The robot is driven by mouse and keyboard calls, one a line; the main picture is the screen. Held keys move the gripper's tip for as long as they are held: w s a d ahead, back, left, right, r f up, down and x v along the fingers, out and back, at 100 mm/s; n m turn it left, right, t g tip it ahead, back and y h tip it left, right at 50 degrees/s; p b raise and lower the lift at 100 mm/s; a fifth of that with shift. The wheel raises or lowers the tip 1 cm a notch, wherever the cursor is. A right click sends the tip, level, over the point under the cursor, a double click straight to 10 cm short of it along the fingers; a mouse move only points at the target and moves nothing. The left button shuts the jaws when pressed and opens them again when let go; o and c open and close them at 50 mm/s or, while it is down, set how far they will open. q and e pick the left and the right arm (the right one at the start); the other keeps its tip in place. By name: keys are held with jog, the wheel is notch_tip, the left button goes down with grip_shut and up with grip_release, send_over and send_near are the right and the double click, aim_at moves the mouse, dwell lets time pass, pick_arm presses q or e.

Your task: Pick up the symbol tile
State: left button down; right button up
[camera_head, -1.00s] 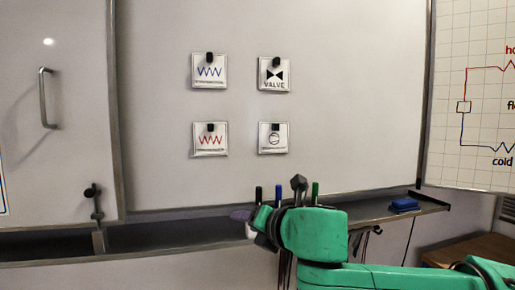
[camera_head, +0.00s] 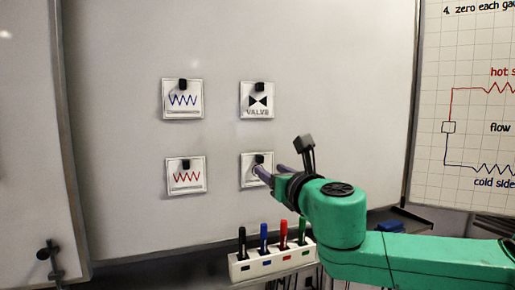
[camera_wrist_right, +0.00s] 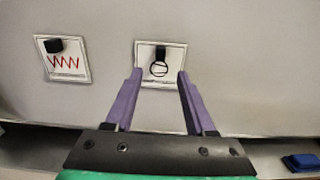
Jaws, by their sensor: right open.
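Several white symbol tiles with black clips are on the whiteboard. The blue zigzag tile (camera_head: 183,100) is upper left and the valve tile (camera_head: 257,102) upper right. The red zigzag tile (camera_head: 186,177) is lower left; it also shows in the right wrist view (camera_wrist_right: 64,62). The circle-symbol tile (camera_head: 250,166) is lower right, partly hidden by my gripper; in the wrist view it (camera_wrist_right: 148,76) lies between and beyond the fingertips. My right gripper (camera_head: 265,172) is open, its purple fingers (camera_wrist_right: 158,75) pointing at that tile; I cannot tell whether they touch it. My left gripper is not in view.
A white holder (camera_head: 270,262) with several markers stands below the tiles, close under my right arm. A blue eraser (camera_wrist_right: 301,162) lies on the tray at right. A grid board (camera_head: 470,120) with a circuit drawing hangs at right. The board around the tiles is clear.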

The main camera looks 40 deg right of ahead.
aim_at(261, 163)
jog(key=shift+w+d+r+p, duration=0.1)
jog(key=shift+w+p, duration=0.15)
jog(key=shift+w, duration=0.1)
jog(key=shift+w+d+r+p, duration=0.1)
jog(key=shift+w+p, duration=0.15)
jog(key=shift+w, duration=0.1)
jog(key=p+x, duration=0.2)
jog(key=x, duration=0.2)
jog(key=shift+w+d+f+p, duration=0.1)
jog(key=shift+w+f+p, duration=0.05)
jog(key=shift+w+p, duration=0.2)
jog(key=shift+w+d+f, duration=0.15)
jog(key=shift+w, duration=0.05)
jog(key=shift+s, duration=0.15)
jog(key=shift+c, duration=0.9)
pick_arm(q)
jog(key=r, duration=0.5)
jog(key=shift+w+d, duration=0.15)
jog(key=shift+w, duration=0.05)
pick_arm(e)
jog(key=shift+s, duration=0.1)
grip_shut()
